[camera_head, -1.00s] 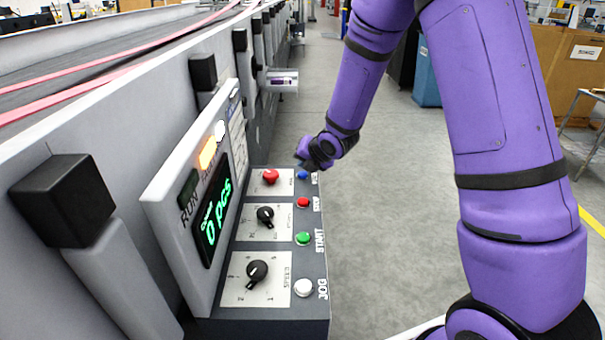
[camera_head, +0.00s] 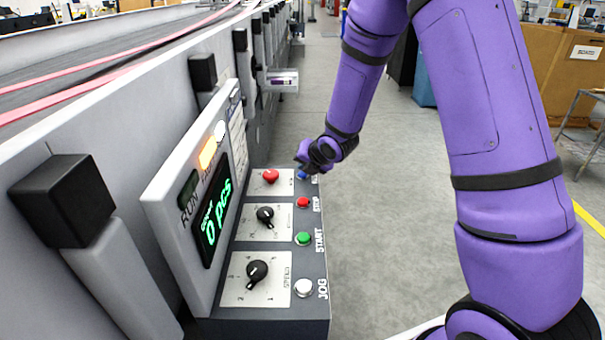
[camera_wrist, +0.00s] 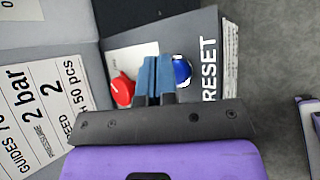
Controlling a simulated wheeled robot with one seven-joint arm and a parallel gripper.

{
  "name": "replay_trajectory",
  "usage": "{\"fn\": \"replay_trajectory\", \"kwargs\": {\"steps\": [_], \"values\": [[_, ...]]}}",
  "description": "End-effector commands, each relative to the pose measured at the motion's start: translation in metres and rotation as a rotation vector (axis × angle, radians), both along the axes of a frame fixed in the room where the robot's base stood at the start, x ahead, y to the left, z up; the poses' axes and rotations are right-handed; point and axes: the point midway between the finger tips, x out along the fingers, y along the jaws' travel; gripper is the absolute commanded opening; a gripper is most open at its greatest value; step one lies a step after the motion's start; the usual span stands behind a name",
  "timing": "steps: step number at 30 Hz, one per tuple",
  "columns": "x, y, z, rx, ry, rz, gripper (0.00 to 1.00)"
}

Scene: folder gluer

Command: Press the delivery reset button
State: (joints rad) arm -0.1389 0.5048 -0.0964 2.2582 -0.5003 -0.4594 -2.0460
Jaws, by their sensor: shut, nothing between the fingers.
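The blue reset button (camera_wrist: 181,70) shows in the wrist view beside the printed word RESET. In the head view the blue button (camera_head: 303,175) is mostly covered by my gripper. My gripper (camera_wrist: 156,62) is shut and empty, its blue fingertips just left of the blue button in the wrist view. In the head view my gripper (camera_head: 304,166) is low over the far end of the control panel (camera_head: 240,327). I cannot tell whether the fingers touch the button.
A red knob (camera_wrist: 122,91) is close to the left of my fingers. The panel also holds a red STOP button (camera_head: 303,202), a green START button (camera_head: 303,239), a white JOG button (camera_head: 303,288) and black dials. The display (camera_head: 213,224) reads 0 pcs. Open floor lies to the right.

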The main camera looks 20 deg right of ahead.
Motion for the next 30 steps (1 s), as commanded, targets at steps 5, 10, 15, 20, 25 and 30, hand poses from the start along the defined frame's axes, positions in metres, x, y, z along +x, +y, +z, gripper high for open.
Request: {"fn": "replay_trajectory", "kwargs": {"steps": [5, 10, 15, 20, 25, 30], "values": [[0.0, 0.0001, -0.0019, 0.0, 0.0, 0.0, 0.0], [0.0, 0.0, -0.0034, 0.0, 0.0, 0.0, 0.0], [0.0001, -0.0001, -0.0051, 0.0, 0.0, 0.0, 0.0], [0.0, -0.0002, -0.0069, 0.0, 0.0, 0.0, 0.0], [-0.0001, -0.0003, -0.009, -0.001, 0.001, -0.001, 0.0], [-0.0002, -0.0001, -0.0099, 0.0, 0.001, 0.0, 0.0]]}}
